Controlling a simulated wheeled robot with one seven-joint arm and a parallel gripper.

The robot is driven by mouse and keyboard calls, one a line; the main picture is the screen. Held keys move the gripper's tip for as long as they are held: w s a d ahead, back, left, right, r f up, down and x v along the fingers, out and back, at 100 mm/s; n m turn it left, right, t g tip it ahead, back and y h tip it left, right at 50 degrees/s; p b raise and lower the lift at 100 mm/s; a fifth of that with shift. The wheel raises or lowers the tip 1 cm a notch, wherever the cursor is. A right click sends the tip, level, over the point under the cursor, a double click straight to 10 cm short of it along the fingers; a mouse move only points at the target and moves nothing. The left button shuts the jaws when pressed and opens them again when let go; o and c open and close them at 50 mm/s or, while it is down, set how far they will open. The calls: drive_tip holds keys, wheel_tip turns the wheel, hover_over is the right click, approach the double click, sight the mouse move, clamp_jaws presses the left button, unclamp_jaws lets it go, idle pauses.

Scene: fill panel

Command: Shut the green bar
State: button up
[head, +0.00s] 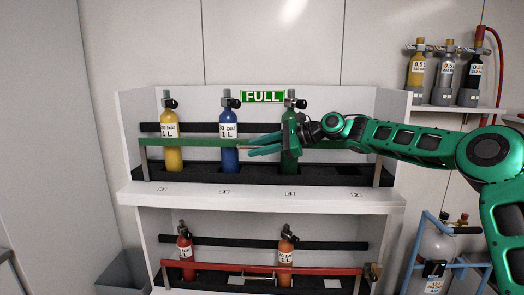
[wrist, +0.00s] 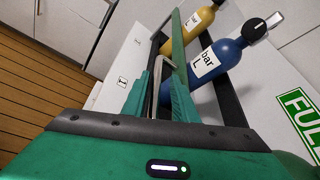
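The green bar (head: 195,142) runs level across the front of the upper shelf, before a yellow bottle (head: 172,150) and a blue bottle (head: 229,145). Its right part is hidden behind my arm. In the wrist view the bar (wrist: 178,42) runs up from between the fingers' area toward the top. My gripper (head: 252,148) is at the bar's middle, pointing left, in front of the blue and green bottles. In the wrist view its fingers (wrist: 157,92) stand apart, with a thin metal handle (wrist: 157,68) between them. I cannot tell whether they touch it.
A green bottle (head: 290,135) stands partly behind my gripper. The lower shelf has a red bar (head: 205,265) before two bottles. A FULL sign (head: 263,97) is on the back panel. Small bottles stand on a right shelf (head: 450,108). A grey bin (head: 122,272) is at lower left.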

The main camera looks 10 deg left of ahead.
drive_tip(key=v, duration=1)
drive_tip(key=shift+d, duration=0.4)
